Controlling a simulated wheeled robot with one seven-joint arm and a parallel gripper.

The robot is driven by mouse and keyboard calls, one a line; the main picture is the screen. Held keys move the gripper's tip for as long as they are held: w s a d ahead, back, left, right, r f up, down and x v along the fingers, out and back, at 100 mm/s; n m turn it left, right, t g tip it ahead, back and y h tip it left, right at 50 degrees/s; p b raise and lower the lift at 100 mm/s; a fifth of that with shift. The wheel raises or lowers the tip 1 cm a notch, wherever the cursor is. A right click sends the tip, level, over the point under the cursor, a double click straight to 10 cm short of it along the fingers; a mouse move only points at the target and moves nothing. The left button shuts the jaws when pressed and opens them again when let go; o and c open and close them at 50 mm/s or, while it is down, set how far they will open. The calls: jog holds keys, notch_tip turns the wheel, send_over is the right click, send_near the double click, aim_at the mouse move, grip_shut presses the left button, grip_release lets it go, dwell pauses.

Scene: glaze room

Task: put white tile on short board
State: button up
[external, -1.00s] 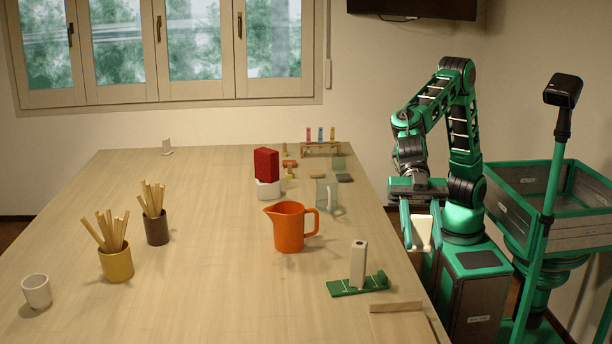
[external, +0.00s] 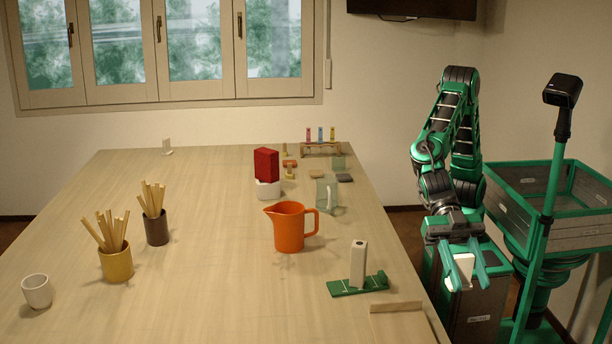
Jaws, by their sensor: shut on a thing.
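The white tile (external: 460,269) is between the green fingers of my gripper (external: 466,282), which is shut on it. My gripper holds it just off the right edge of the table, in front of my own base, and the fingers hide part of it. A short pale wooden board (external: 397,308) lies flat at the near right corner of the table, to the left of and below my gripper in the picture. Its top looks bare.
A green board (external: 343,289) with a white upright block (external: 358,264) lies just behind the wooden board. An orange jug (external: 289,228) and a clear glass jug (external: 326,195) stand farther back. Pots of sticks (external: 116,262) stand at left. The table's middle is clear.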

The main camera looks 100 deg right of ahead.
jog(key=w+f, duration=0.1)
jog(key=w, duration=0.2)
jog(key=w+d+f, duration=0.1)
jog(key=w+f, duration=0.1)
jog(key=w, duration=0.1)
jog(key=w+d+f, duration=0.1)
jog(key=w+f, duration=0.1)
jog(key=w, duration=0.1)
jog(key=shift+d+f, duration=0.2)
jog(key=shift+f, duration=2.05)
jog(key=shift+f, duration=0.1)
jog(key=o, duration=1.1)
jog(key=shift+d, duration=0.15)
jog(key=v, duration=1.2)
